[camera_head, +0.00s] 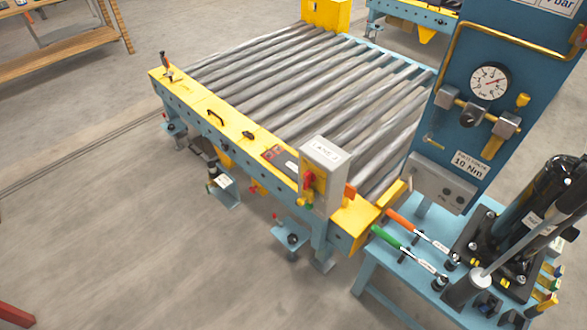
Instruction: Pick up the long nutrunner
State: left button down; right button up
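No gripper of mine shows in this view. Several tools stand or lie on a light blue bench (368,265) at the lower right. One has an orange handle (402,217) and another a green handle (386,237); both have slim shafts with white labels and point down to the right. I cannot tell for certain which of these is the long nutrunner. The right picture edge crops part of this group.
A roller conveyor (300,95) with a yellow edge fills the middle, with a grey control box (322,165) at its near corner. A blue panel (480,125) with a gauge stands behind the bench. A wooden shelf (60,50) is far left.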

aim_at(575, 196)
jog(key=z, duration=1.75)
